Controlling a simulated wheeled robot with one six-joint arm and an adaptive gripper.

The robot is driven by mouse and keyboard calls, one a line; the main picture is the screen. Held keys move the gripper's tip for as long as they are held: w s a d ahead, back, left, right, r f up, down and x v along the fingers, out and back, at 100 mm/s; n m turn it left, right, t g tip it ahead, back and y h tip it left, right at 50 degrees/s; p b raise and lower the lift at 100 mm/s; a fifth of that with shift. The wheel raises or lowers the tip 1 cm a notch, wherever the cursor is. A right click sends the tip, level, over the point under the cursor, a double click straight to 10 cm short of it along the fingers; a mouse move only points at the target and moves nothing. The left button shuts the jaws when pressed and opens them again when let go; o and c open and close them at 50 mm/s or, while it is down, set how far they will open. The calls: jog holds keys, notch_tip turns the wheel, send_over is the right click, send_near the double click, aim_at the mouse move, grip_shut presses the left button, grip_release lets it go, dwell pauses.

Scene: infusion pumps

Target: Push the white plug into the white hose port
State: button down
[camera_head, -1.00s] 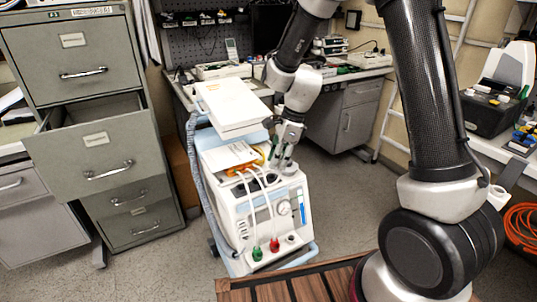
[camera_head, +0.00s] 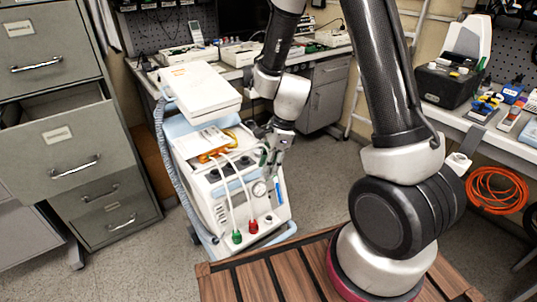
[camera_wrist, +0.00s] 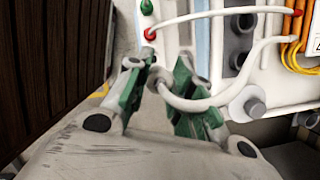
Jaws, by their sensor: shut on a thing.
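My gripper (camera_wrist: 166,72), with green finger pads, is shut on the white plug (camera_wrist: 168,88) at the end of a short white hose (camera_wrist: 205,103). In the head view my gripper (camera_head: 268,166) is at the pump's (camera_head: 228,205) right front edge, above the lower panel. A pale round port (camera_head: 268,220) sits low on the panel, right of the red plug (camera_head: 253,227). I take it for the white hose port; the fingers seem to hide it in the wrist view. The plug is apart from it.
Two other white hoses end in the red plug and a green plug (camera_head: 237,237) on the panel. Dark knobs (camera_wrist: 237,61) stand near the held hose. An open drawer (camera_head: 60,150) is at left. A slatted wooden platform (camera_head: 290,270) is in front.

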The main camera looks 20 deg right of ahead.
notch_tip(320, 180, down, 20)
jog(key=shift+r, duration=0.2)
dwell(0.7)
jog(key=shift+f, duration=1.6)
jog(key=c, duration=1.2)
grip_release()
jog(key=shift+o, duration=0.2)
